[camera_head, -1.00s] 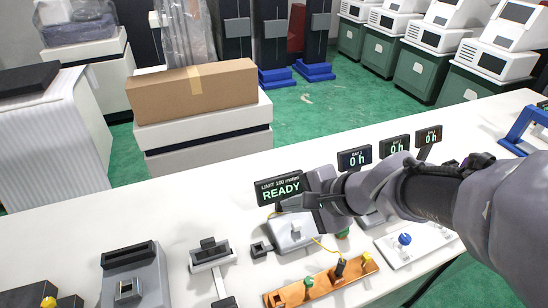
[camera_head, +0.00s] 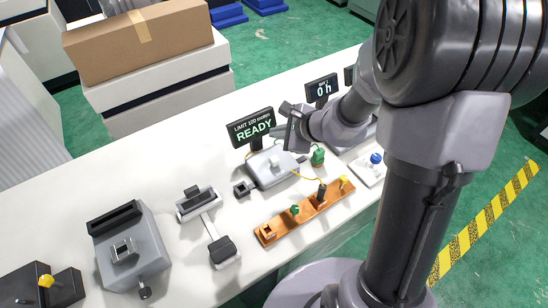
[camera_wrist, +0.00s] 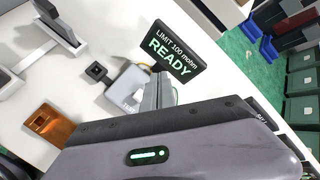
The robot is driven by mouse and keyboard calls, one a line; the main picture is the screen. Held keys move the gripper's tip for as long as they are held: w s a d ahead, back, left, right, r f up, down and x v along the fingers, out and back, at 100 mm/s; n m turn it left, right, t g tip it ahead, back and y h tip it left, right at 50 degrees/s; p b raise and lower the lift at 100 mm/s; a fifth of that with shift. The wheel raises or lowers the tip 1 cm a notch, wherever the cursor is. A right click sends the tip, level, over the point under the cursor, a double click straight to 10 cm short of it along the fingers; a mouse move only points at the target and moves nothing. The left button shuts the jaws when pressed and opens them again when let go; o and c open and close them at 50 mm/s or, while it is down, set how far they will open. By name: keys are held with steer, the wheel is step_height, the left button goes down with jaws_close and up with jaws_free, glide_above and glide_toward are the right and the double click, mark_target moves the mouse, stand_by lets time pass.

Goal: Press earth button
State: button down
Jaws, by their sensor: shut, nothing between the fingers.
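The earth tester is a pale grey box (camera_head: 270,175) on the white bench, with a dark display (camera_head: 251,128) reading "LIMIT 100 mohm READY". A small whitish block (camera_head: 275,159) on its top looks like the button; I see no label on it. My gripper (camera_head: 289,128) is shut and empty. It is near the display's right edge and appears above the back of the box; I cannot tell the exact gap. In the wrist view the shut fingers (camera_wrist: 157,92) stand in front of the box (camera_wrist: 130,86) and below the display, hiding part of the box.
An orange board (camera_head: 305,214) with green, black and yellow parts lies in front, joined by a yellow wire to the tester. A green piece (camera_head: 317,155) and a blue-knobbed unit (camera_head: 370,168) are to the right. Grey fixtures (camera_head: 130,247) stand to the left.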

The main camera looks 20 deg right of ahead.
steer(key=b, duration=0.6)
glide_above(277, 160)
step_height(277, 160, down, 8)
steer(key=shift+r, duration=0.25)
steer(key=shift+f+b, duration=0.3)
steer(key=shift+f, duration=0.1)
stand_by(1.0)
steer(key=shift+f+b, duration=0.45)
steer(key=shift+b, duration=0.25)
steer(key=shift+f+b, duration=0.55)
steer(key=shift+b, duration=0.1)
stand_by(0.5)
steer(key=shift+r, duration=0.15)
steer(key=shift+r+p, duration=0.7)
steer(key=shift+r, duration=0.15)
steer(key=shift+r, duration=0.15)
